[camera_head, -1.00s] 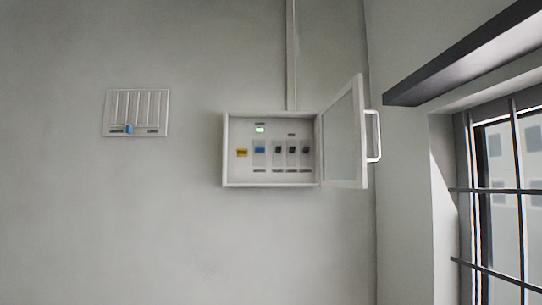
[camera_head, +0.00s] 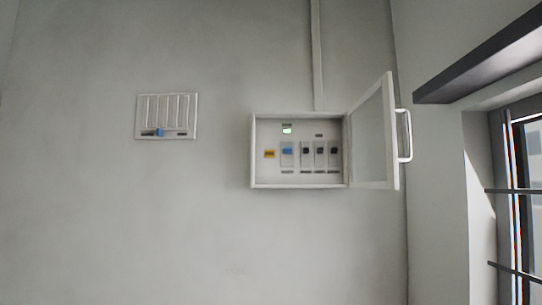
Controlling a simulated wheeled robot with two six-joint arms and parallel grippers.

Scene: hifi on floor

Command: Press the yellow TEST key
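The yellow TEST key (camera_head: 269,154) is a small yellow block at the left inside a white wall box (camera_head: 298,186); its lettering is too small to read. To its right is a switch with a blue toggle (camera_head: 287,151), with a lit green indicator (camera_head: 287,130) above it. Further right are 3 switches with dark toggles (camera_head: 320,151). The box's framed door (camera_head: 372,135) stands open to the right, with a white handle (camera_head: 404,135). Neither of my grippers shows in the head view.
A vented wall panel (camera_head: 167,112) with a blue slider (camera_head: 159,132) is at the left. A conduit (camera_head: 317,55) runs up from the box. A barred window (camera_head: 520,190) and a dark overhead beam (camera_head: 480,55) are at the right. The wall below the box is bare.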

